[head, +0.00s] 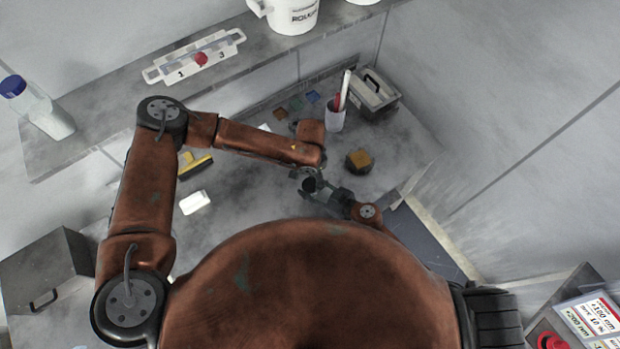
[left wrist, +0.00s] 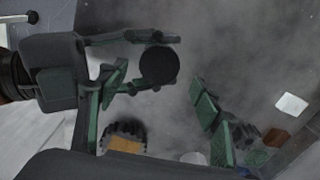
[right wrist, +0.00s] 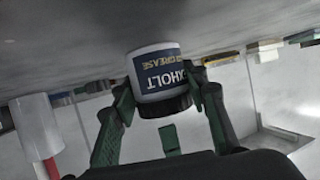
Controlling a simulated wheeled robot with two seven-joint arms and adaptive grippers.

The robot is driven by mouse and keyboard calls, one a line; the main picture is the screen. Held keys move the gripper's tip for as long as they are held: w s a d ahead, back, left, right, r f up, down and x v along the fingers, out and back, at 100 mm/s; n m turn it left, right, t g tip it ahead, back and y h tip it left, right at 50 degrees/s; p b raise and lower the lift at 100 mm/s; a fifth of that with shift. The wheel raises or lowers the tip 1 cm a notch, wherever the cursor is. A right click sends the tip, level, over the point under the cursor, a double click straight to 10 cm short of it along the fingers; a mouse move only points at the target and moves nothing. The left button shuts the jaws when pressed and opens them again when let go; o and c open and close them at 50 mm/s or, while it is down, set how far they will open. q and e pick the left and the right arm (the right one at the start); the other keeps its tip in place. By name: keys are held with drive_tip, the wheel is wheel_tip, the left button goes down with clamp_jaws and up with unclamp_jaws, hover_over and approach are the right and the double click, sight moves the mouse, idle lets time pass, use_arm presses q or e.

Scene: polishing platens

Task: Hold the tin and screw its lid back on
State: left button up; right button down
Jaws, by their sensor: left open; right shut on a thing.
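The tin (right wrist: 157,74), white with a blue grease label, shows upside down in the right wrist view. My right gripper (right wrist: 168,105) is shut around it; it also shows in the head view (head: 328,193). The black lid (right wrist: 166,105) sits at the tin's top end; whether it is screwed tight cannot be told. In the left wrist view the lid (left wrist: 158,65) is a dark disc seen from above, hiding the tin's body. My left gripper (left wrist: 152,82) is open above it, fingers spread to either side and apart from the lid. In the head view the lid (head: 311,185) is below my left wrist.
A cup with sticks (head: 336,118) and a grey case (head: 373,95) stand behind. The bench between is mostly clear.

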sight(310, 184)
use_arm(q)
wheel_tip(310, 184, up, 2)
drive_tip(key=shift+w+n, duration=0.1)
drive_tip(key=shift+n, duration=0.8)
drive_tip(key=shift+c, duration=0.2)
drive_tip(key=shift+r+n, duration=0.75)
drive_tip(key=shift+n, duration=0.05)
drive_tip(key=shift+f, duration=0.15)
drive_tip(key=shift+f, duration=3.9)
drive_tip(key=shift+c, duration=0.2)
drive_tip(key=c, duration=1.2)
drive_tip(key=shift+m, duration=1.7)
